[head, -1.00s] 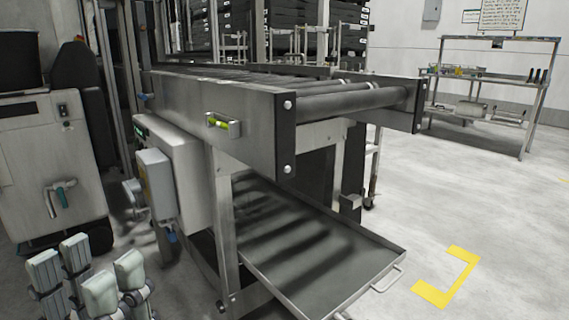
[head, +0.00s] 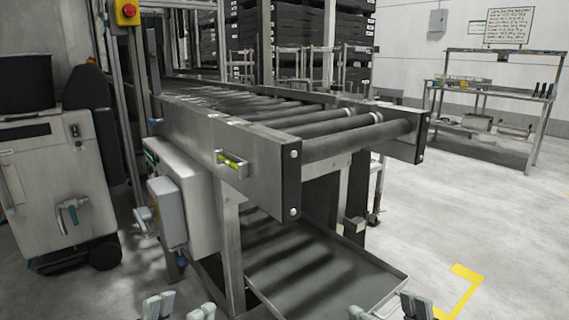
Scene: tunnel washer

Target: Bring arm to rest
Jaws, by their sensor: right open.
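My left gripper (head: 180,308) shows only as fingertips at the bottom edge, left of the middle. Its light grey tips stand apart with a gap between them, and nothing shows in the gap. My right gripper (head: 389,309) shows as fingertips at the bottom edge, right of the middle. It is open and nothing shows between its tips. Both hands below the tips and both arms are out of the picture. In the picture both grippers are below the roller conveyor (head: 240,172), with the metal drip tray (head: 345,292) appearing between them.
A grey control box (head: 168,212) juts from the conveyor's left side. A cream machine cabinet (head: 50,190) stands at the left. A red emergency stop (head: 128,10) is on a post. A metal workbench (head: 490,100) stands at the back right. The floor (head: 480,215) at the right is clear.

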